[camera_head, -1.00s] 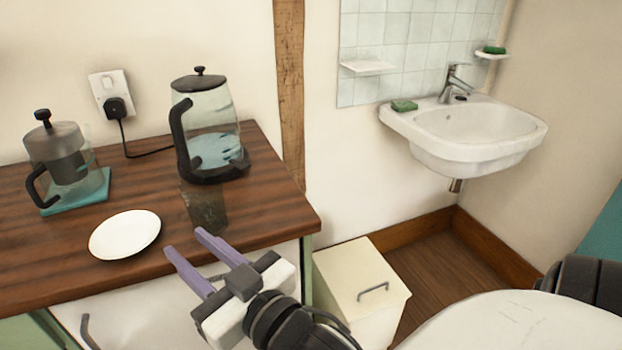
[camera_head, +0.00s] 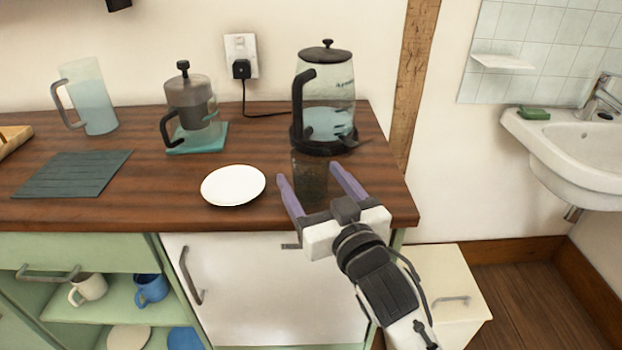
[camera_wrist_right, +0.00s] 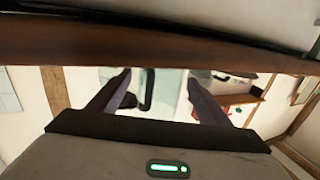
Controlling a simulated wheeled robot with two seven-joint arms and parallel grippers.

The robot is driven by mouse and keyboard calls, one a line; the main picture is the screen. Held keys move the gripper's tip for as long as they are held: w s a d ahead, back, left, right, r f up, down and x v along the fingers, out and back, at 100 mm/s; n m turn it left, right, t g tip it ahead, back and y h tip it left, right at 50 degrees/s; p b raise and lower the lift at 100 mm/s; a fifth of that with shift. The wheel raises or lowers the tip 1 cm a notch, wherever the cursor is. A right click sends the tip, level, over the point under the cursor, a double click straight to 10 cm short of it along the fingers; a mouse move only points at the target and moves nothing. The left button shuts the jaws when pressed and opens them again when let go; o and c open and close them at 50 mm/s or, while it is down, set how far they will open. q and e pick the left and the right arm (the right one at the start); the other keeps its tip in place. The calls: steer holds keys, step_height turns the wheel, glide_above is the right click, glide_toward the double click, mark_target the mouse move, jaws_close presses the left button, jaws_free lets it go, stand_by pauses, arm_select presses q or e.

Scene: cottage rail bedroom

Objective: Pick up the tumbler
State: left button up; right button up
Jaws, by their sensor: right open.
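The tumbler (camera_head: 310,182) is a small, dark, see-through glass standing upright near the front right of the wooden counter, in front of the kettle. My right gripper (camera_head: 308,174) is open in the head view, with one purple finger on each side of the tumbler. I cannot tell whether either finger touches it. In the right wrist view the open fingers (camera_wrist_right: 159,77) show with clear glass and a black handle between them; I cannot make out the tumbler clearly there. My left gripper is not in view.
A kettle (camera_head: 329,95) stands behind the tumbler. A white plate (camera_head: 233,186) lies to its left, with a French press (camera_head: 190,105) and a jug (camera_head: 92,95) farther left. The counter (camera_head: 160,212) has its front edge under my right gripper.

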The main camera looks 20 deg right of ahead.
steer(key=shift+w, duration=0.6)
steer(key=c, duration=1.2)
